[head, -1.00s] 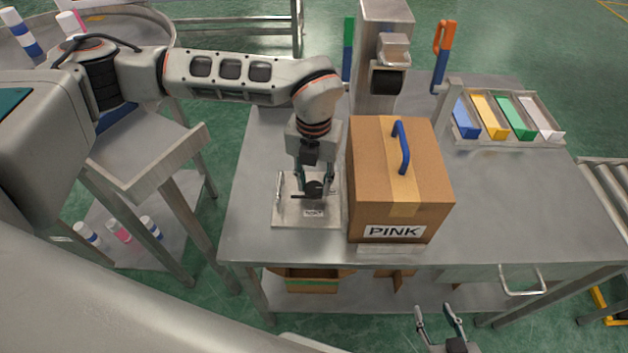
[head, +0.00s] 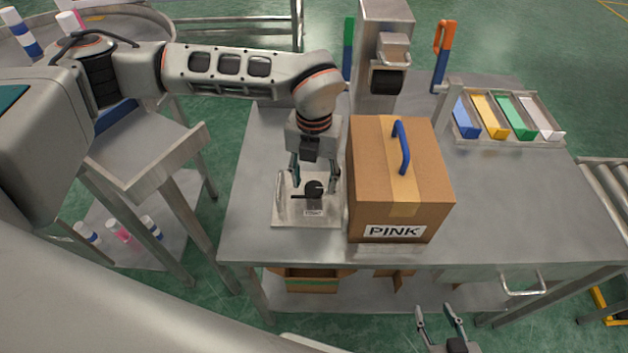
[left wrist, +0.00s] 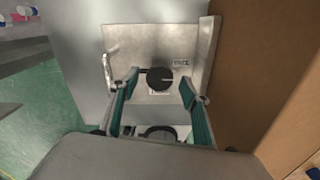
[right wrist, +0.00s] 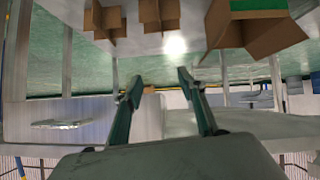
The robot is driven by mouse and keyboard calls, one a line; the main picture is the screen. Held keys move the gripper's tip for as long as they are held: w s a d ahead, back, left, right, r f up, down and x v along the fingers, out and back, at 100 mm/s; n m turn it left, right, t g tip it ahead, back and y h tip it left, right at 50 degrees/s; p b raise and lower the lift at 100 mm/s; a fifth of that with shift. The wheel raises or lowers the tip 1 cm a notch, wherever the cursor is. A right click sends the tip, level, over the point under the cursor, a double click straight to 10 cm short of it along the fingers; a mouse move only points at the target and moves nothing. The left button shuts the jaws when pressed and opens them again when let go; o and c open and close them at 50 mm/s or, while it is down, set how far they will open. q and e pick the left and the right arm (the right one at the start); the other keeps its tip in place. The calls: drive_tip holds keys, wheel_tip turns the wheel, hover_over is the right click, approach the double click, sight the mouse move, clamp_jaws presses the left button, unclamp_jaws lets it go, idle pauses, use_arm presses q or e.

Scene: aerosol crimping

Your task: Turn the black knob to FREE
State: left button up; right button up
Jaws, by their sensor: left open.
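The black knob (head: 314,188) sits on a metal plate (head: 290,214) on the table, left of the cardboard box. In the left wrist view the round knob (left wrist: 159,78) has a pale pointer line toward the right and a dark bar sticking out to the left. Small labels lie above right of it and just below it; their text is too small to read. My left gripper (head: 315,182) is open above the knob, fingers on either side and apart from it. My right gripper (head: 440,310) is open and empty in front of the table, low down.
A cardboard box (head: 398,185) marked PINK, with a blue handle, stands close right of the plate. A metal press-like column (head: 383,45) stands behind. A tray of coloured bins (head: 505,118) is at the back right. The table's right side (head: 510,195) is clear.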

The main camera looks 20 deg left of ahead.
sight(314, 188)
use_arm(q)
wheel_tip(314, 188, up, 11)
idle(0.4)
drive_tip(key=shift+s, duration=0.1)
idle(0.3)
